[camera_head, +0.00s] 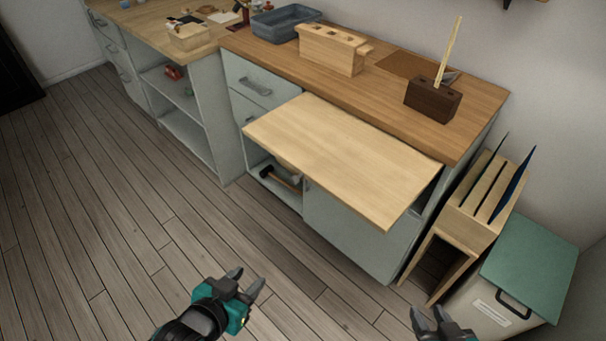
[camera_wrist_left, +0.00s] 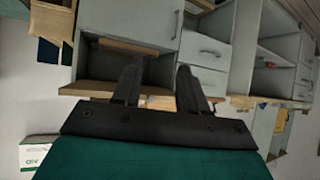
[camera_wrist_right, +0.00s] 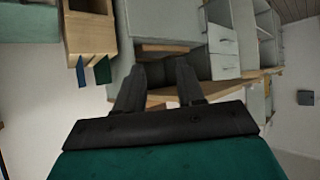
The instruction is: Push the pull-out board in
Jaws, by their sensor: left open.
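The pull-out board (camera_head: 340,155) is a pale wooden slab. It sticks out level from the front of the grey cabinet, just under the wooden countertop (camera_head: 390,95), and overhangs the cabinet door (camera_head: 345,235). My left gripper (camera_head: 248,279) is open and empty, low in front of the cabinet and apart from the board's front edge. Its spread fingers also show in the left wrist view (camera_wrist_left: 157,75). My right gripper (camera_head: 428,314) is at the bottom edge of the head view, also apart from the board. Its fingers stand apart and empty in the right wrist view (camera_wrist_right: 157,75).
A slotted wooden block (camera_head: 330,50), a dark block (camera_head: 433,100) with a stick and a grey tub (camera_head: 285,22) stand on the countertop. A wooden rack (camera_head: 475,210) and a green-lidded bin (camera_head: 525,265) stand right of the cabinet. The floor (camera_head: 110,200) at left is clear.

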